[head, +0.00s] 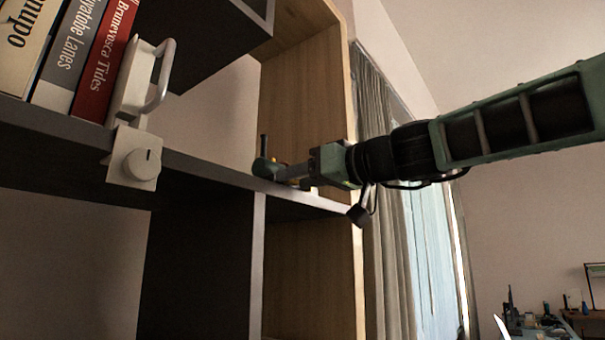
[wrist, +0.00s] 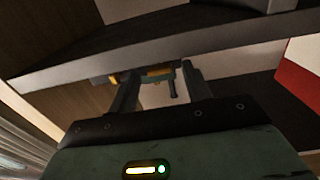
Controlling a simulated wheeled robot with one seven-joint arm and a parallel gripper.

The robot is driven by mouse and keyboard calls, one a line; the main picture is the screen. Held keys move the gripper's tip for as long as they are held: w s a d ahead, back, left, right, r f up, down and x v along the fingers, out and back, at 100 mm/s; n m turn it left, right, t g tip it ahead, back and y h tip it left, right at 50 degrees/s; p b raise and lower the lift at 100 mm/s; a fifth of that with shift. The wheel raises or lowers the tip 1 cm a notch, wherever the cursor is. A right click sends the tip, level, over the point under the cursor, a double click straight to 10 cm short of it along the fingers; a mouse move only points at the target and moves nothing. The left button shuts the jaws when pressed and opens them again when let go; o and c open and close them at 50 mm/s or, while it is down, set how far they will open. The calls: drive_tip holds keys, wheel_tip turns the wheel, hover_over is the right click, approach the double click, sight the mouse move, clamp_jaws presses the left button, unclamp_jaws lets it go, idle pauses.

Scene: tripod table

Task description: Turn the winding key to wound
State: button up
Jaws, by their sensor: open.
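The gripper is open. Contact cannot be told.
A white plate with a round knob (head: 142,165) hangs on the shelf front (head: 205,165) at left, below a white bracket with a loop handle (head: 160,78). Books (head: 105,60) stand beside it. A wooden side panel (head: 300,100) rises behind my gripper.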

drive_tip(key=c, duration=1)
drive_tip(key=shift+f+m+b, duration=0.1)
drive_tip(key=shift+m+b, duration=0.55)
drive_tip(key=shift+m, duration=0.95)
drive_tip(key=o, duration=1)
drive_tip(key=b+v, duration=0.6)
drive_tip(key=v, duration=1.1)
drive_tip(key=shift+d, duration=0.25)
drive_tip(key=shift+s, duration=0.1)
